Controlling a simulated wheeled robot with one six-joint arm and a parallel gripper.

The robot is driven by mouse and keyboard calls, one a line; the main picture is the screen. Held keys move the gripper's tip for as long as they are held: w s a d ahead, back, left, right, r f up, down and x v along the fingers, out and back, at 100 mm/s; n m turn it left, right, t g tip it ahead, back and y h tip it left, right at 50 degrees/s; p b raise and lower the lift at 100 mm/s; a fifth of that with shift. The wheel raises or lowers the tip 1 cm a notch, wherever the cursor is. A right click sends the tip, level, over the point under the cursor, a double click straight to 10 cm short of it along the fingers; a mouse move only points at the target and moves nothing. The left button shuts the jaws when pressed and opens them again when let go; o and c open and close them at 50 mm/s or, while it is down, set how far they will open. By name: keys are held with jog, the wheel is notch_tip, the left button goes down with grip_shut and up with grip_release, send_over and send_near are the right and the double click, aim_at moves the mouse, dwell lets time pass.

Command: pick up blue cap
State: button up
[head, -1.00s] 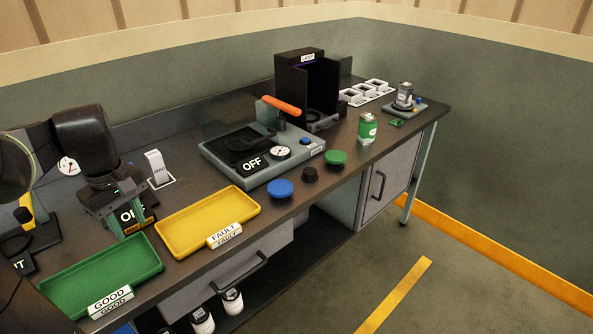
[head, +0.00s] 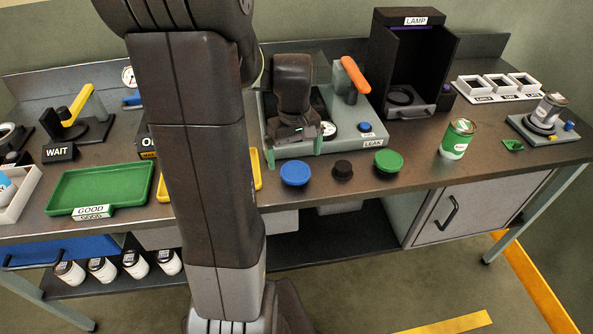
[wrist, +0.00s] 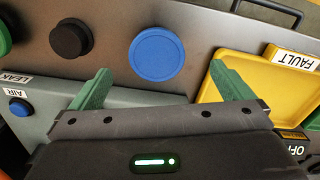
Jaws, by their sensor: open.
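The blue cap (head: 295,173) is a round disc lying on the workbench near its front edge, left of a black cap (head: 342,170) and a green cap (head: 388,161). In the wrist view the blue cap (wrist: 157,54) lies ahead of my gripper, between the lines of its two fingers.
The leak station (head: 372,143) stands behind the caps. The yellow FAULT tray (wrist: 262,68) is close beside one finger. A green GOOD tray (head: 101,187) is at the left. A green can (head: 457,139) stands to the right.

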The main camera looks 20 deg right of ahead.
aim_at(296, 171)
jog(key=shift+d+f, duration=0.1)
jog(key=shift+f, duration=0.15)
notch_tip(296, 171, down, 5)
jog(key=shift+w+d+r+p, duration=0.1)
jog(key=shift+d+p, duration=0.05)
jog(key=shift+p, duration=0.25)
jog(key=c, duration=0.9)
